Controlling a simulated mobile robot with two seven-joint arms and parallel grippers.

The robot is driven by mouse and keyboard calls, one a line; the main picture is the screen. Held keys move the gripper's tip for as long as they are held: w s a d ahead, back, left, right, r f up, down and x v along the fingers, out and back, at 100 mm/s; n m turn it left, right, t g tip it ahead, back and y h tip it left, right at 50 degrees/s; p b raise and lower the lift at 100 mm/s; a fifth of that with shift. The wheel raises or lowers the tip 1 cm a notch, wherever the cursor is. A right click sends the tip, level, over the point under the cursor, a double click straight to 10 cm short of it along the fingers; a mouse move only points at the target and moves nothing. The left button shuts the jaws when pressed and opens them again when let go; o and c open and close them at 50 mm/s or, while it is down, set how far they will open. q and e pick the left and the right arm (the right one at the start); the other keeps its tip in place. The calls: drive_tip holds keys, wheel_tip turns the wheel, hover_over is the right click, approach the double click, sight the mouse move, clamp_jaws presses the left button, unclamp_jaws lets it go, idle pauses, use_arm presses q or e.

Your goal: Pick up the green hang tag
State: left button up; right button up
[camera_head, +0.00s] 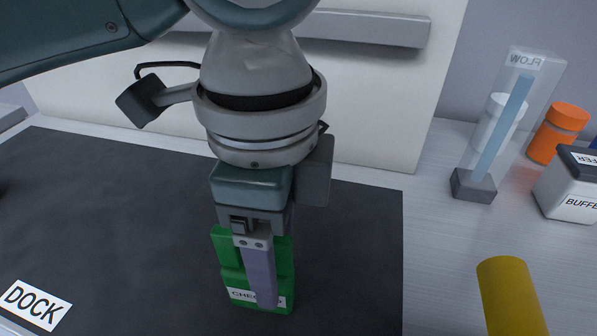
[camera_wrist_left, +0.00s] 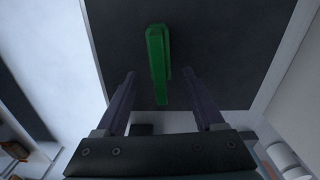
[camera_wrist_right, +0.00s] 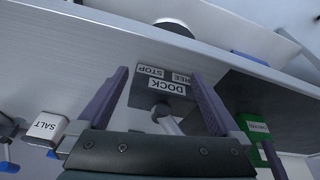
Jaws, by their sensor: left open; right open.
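The green hang tag (camera_head: 229,250) stands on the dark mat under my left gripper (camera_head: 262,296), its white label partly hidden by a finger. In the left wrist view the tag (camera_wrist_left: 158,62) shows as a narrow green shape between the two spread fingers (camera_wrist_left: 159,72), with a gap visible on each side. The left gripper is open. My right gripper (camera_wrist_right: 160,74) is open and empty in its own wrist view. There, a green labelled piece (camera_wrist_right: 257,127), apparently the tag, shows beyond the right finger.
The dark mat (camera_head: 120,210) has a DOCK label (camera_head: 36,305) at its front left. To the right are a clear FLOW column (camera_head: 500,130), an orange-capped jar (camera_head: 557,132), a BUFFER box (camera_head: 570,190) and a yellow cylinder (camera_head: 512,300). A pale panel (camera_head: 385,100) stands behind.

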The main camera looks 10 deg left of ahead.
use_arm(q)
wheel_tip(320, 180, down, 5)
drive_tip(key=shift+a+b, duration=0.1)
drive_tip(key=shift+b, duration=0.25)
clamp_jaws()
idle(0.3)
